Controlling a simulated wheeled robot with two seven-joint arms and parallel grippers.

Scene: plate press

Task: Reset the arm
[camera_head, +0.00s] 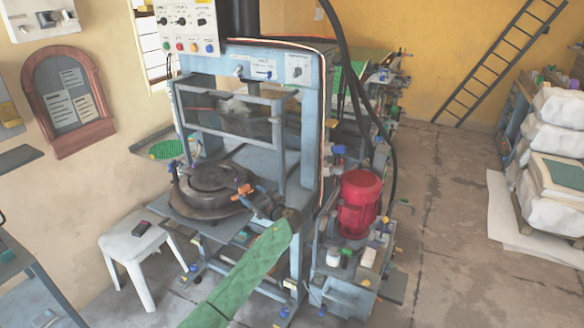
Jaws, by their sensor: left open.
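My left arm (240,278), in a green sleeve, reaches up from the bottom of the head view to the front of the blue press (308,140). My left gripper (248,198) is at the front right edge of the round dark metal plate (205,185) on the press bed. It is open. Orange parts show at its tip, and I cannot tell whether it touches the plate. The press's framed window guard (238,122) stands raised above the plate. My right gripper is not in view.
A control panel (187,28) with knobs and buttons is at the top left of the press. A red motor (360,200) stands to the right, a white stool (135,245) to the left. Wrapped stacks (552,140) are at the far right. The floor (445,230) between is clear.

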